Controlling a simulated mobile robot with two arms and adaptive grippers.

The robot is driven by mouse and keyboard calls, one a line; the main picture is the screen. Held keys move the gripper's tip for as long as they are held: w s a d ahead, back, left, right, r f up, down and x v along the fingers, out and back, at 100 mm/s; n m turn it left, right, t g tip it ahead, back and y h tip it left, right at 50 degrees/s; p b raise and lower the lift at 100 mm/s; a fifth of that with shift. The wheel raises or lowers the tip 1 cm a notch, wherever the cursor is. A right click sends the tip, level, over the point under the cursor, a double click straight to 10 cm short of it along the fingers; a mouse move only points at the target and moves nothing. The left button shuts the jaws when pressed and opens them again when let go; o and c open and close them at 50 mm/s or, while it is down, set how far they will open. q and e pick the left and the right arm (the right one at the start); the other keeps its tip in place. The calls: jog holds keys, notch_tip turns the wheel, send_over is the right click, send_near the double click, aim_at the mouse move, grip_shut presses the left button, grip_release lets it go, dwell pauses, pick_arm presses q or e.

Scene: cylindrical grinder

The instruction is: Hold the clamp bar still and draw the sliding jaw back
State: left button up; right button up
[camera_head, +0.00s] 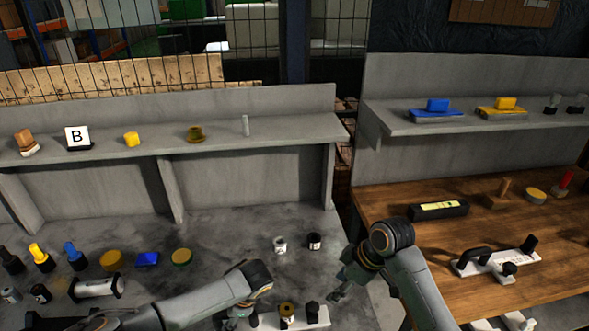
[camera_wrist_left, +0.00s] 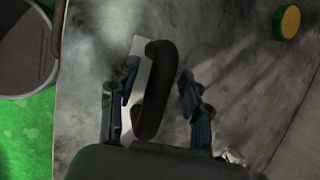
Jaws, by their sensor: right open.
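A white clamp bar (camera_head: 322,317) with dark upright parts lies on the grey table at the bottom of the head view, partly hidden by my left arm. In the left wrist view, its black handle (camera_wrist_left: 156,88) stands between the two fingers of my left gripper (camera_wrist_left: 158,82). A gap shows between the handle and the right finger, so this gripper looks open around it. I cannot tell which dark part is the sliding jaw. My right gripper (camera_head: 340,286) is open and empty, pointing down above the table to the right of the bar.
A white and a black small cylinder (camera_head: 314,241) stand behind the bar. A similar white piece with a black handle (camera_head: 497,262) lies on the wooden table at right. Grey shelves rise behind.

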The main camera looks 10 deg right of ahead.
pick_arm(q)
jog(key=v, duration=1.2)
